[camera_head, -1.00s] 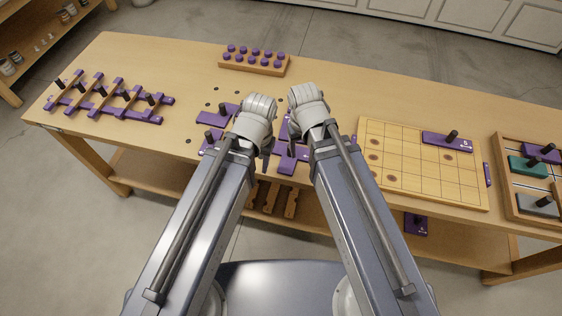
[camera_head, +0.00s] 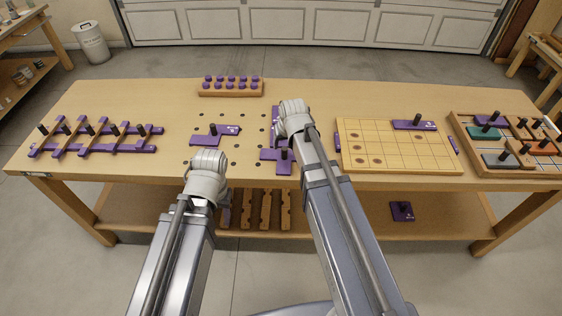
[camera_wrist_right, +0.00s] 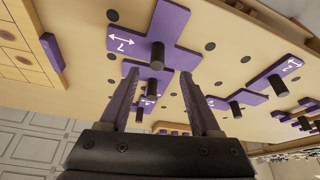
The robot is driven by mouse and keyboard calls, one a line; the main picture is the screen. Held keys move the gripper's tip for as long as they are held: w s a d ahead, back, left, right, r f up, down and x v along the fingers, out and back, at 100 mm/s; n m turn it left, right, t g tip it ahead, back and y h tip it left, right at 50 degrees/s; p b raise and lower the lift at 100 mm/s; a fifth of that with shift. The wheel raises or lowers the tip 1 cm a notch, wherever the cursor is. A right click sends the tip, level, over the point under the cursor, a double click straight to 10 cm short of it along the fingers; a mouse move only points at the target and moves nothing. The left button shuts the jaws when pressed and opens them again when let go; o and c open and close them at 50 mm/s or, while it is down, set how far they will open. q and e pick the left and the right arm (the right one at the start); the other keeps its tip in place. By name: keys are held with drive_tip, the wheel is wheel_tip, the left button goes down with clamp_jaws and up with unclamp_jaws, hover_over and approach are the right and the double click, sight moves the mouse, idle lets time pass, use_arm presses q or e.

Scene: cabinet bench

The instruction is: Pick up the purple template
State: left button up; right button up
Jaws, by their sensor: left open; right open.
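Several purple templates with black knobs lie on the bench. One (camera_head: 207,138) is left of centre, and another (camera_head: 272,168) is partly hidden by my right arm. In the right wrist view, a purple template marked 7 (camera_wrist_right: 168,25) has its knob just beyond the fingertips. A second purple template (camera_wrist_right: 148,75) is partly hidden behind the fingers. My right gripper (camera_wrist_right: 161,74) is open, with nothing between its fingers, and points at these two. In the head view it is over the bench middle (camera_head: 292,125). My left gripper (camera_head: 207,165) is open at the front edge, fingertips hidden.
A gridded board (camera_head: 395,155) with a purple template (camera_head: 415,125) lies to the right, beside a tray (camera_head: 478,162) of coloured pieces. A purple-pegged block (camera_head: 230,90) stands at the back. Another purple template (camera_head: 402,211) is on the lower shelf.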

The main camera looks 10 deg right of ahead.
sight(285, 150)
drive_tip(key=shift+d+b+x, duration=0.1)
drive_tip(key=shift+b+x, duration=1.7)
drive_tip(key=shift+x, duration=0.2)
drive_tip(key=shift+d+b+x, duration=0.15)
drive_tip(key=shift+b+x, duration=1.6)
drive_tip(key=shift+x, duration=0.2)
drive_tip(key=shift+r, duration=0.1)
clamp_jaws()
